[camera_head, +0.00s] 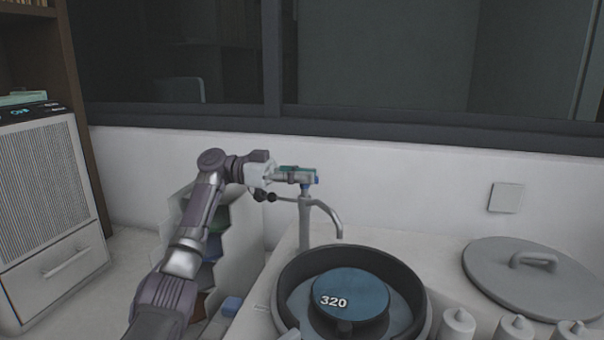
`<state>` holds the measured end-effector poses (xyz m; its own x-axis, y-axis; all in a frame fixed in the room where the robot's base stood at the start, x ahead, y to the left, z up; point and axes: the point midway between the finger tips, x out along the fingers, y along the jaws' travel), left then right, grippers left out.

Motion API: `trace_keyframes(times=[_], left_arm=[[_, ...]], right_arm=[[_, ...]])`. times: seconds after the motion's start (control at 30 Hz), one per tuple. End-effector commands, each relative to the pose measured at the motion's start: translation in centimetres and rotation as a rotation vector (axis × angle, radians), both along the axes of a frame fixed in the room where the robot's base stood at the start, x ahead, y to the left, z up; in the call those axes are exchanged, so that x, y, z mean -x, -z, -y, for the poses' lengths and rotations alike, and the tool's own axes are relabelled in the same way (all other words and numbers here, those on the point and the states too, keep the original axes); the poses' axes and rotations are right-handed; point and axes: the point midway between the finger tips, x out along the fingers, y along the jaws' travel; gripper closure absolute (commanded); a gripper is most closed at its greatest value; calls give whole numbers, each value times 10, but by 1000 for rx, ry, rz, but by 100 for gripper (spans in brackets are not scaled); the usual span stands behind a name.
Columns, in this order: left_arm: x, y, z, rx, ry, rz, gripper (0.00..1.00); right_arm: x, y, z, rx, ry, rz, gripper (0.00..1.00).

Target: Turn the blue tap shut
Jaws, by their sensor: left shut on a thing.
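The tap is a grey metal post with a curved spout (328,213) that bends down on its right side. A small blue part, the blue tap (316,181), shows at the top of the post. My left gripper (303,177) reaches in from the left and is shut on the blue tap, its fingers covering most of it. How far the tap is turned cannot be told. My right gripper is not in view.
A dark round basin (410,300) holding a blue disc marked 320 (352,290) stands in front of the tap. A grey lid (540,275) lies at the right, with several white bottles below it. A white wall and window stand behind.

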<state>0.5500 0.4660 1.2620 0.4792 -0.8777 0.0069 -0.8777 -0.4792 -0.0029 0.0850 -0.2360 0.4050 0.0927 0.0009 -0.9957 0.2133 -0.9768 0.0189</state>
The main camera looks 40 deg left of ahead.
Motion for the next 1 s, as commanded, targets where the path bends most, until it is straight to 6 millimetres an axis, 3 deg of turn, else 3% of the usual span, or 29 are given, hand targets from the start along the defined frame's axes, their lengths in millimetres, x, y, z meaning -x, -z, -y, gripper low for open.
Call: trace_keyframes(times=[0.43,0.47,0.6,1.0], left_arm=[[-1,9,4,-10,19,-18,100],[-1,9,4,-10,19,-18,84],[-1,8,3,-8,17,-17,64],[0,-3,1,-4,13,-5,64]], right_arm=[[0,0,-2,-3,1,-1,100],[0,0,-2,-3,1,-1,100],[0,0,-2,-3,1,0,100],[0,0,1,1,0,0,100]])
